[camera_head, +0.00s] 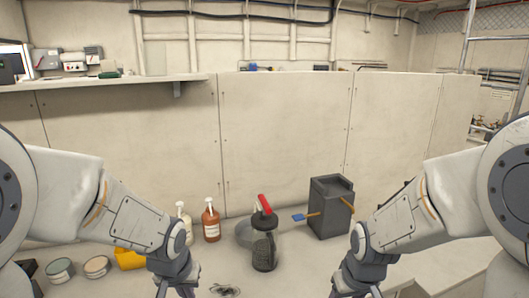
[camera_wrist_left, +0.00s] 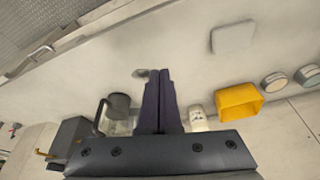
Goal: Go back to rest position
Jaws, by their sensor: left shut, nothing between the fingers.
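My left gripper (camera_head: 175,291) hangs pointing down at the lower left of the head view, its tips at the picture's bottom edge. In the left wrist view its dark fingers (camera_wrist_left: 159,100) are together with nothing between them. My right gripper (camera_head: 355,291) hangs at the lower right of the head view. Its fingertips are cut off by the bottom edge, so its opening is hidden. Both arms reach forward and down over the pale worktop (camera_head: 300,283).
Between the arms stand a black canister with a red handle (camera_head: 264,240), a dark box (camera_head: 330,207) with a blue-tipped tool, and a brown pump bottle (camera_head: 211,222). A yellow container (camera_head: 130,259) and round tins (camera_head: 97,267) sit near my left arm. A panelled wall (camera_head: 285,130) rises behind.

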